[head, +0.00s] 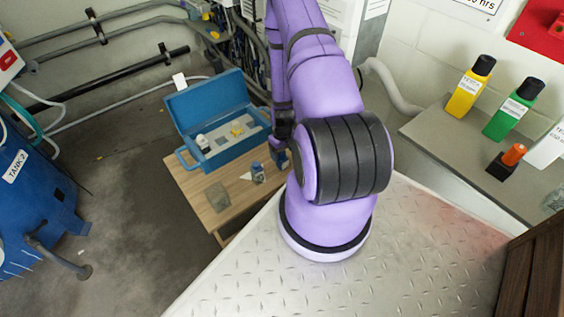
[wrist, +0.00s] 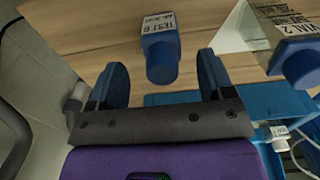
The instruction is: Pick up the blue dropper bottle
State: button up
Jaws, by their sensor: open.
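In the wrist view, a blue bottle (wrist: 161,55) with a white label reading TEST B stands on the wooden table (wrist: 100,30). My gripper (wrist: 160,75) is open, with one dark blue finger on each side of this bottle's line and a visible gap to each. The bottle's cap faces the camera, and its lower part points away from me. In the head view my arm hides most of the gripper. A small dark blue shape by the arm, at the table's right side, cannot be told apart as bottle or finger.
A second blue-capped bottle labelled VIAL 2 (wrist: 298,55) stands to the right in the wrist view; it also shows in the head view (head: 257,173). An open blue case (head: 213,110) sits behind it. A grey-brown square (head: 217,197) lies at the table's front left.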

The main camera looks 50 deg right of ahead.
aim_at(282, 158)
jog(key=shift+w+a+f, duration=0.1)
jog(key=shift+f, duration=2.1)
jog(key=shift+c, duration=0.4)
jog(key=c, duration=0.9)
